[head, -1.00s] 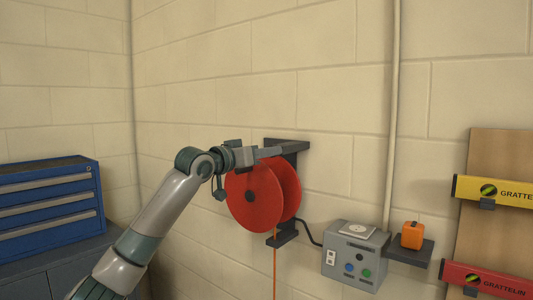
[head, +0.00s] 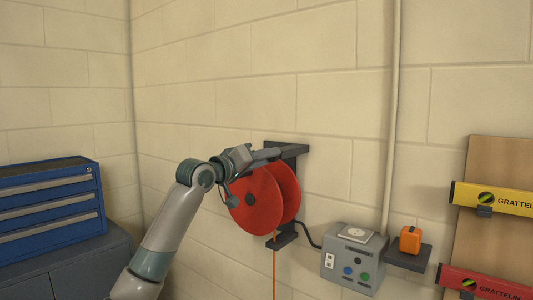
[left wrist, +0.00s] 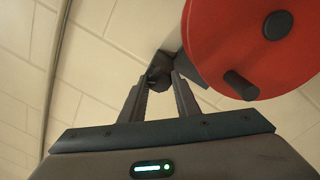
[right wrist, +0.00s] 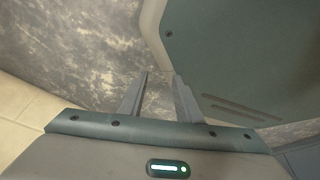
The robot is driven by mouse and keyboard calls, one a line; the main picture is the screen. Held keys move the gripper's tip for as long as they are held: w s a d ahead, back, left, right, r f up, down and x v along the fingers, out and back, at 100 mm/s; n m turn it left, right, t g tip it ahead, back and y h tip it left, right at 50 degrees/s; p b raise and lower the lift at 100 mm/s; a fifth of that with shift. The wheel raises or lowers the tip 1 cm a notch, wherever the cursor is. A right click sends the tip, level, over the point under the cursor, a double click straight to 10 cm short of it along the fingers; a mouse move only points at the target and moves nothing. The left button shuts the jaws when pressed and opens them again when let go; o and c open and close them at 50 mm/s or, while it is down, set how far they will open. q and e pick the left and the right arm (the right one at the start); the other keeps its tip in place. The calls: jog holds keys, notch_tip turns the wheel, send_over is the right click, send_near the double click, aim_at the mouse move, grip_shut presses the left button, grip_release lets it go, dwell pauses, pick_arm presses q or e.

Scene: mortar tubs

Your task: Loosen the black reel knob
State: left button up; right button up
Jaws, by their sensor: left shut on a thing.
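The red reel (head: 254,201) hangs in a dark wall bracket (head: 292,150). In the left wrist view, the reel (left wrist: 240,40) shows a dark hub (left wrist: 277,25) and a dark crank handle (left wrist: 240,86). The black reel knob (left wrist: 158,82) is at the bracket beside the reel, between the fingertips of my left gripper (left wrist: 163,80). In the head view, my left gripper (head: 268,154) is above the reel's top edge and hides the knob. It is shut on the knob. My right gripper (right wrist: 160,77) shows a gap between its fingers and is empty.
A grey control box (head: 352,262) and a small shelf (head: 408,255) with an orange item (head: 410,239) are right of the reel. A blue drawer chest (head: 50,205) stands at left. An orange cord (head: 274,275) hangs below the reel.

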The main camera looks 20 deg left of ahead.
jog(key=s+d+g+p, duration=0.3)
jog(key=s+d, duration=0.1)
jog(key=s, duration=0.6)
pick_arm(q)
jog(key=shift+n+y+p, duration=0.4)
jog(key=shift+n+p, duration=3.75)
jog(key=shift+n, duration=2.35)
pick_arm(e)
notch_tip(320, 180, up, 9)
jog(key=shift+w+a+h, duration=0.2)
jog(key=shift+w+h, duration=0.2)
pick_arm(q)
jog(key=shift+f, duration=0.1)
jog(key=o, duration=1.1)
jog(key=shift+c, duration=0.2)
jog(key=shift+s, duration=0.2)
pick_arm(e)
jog(key=shift+f, duration=0.1)
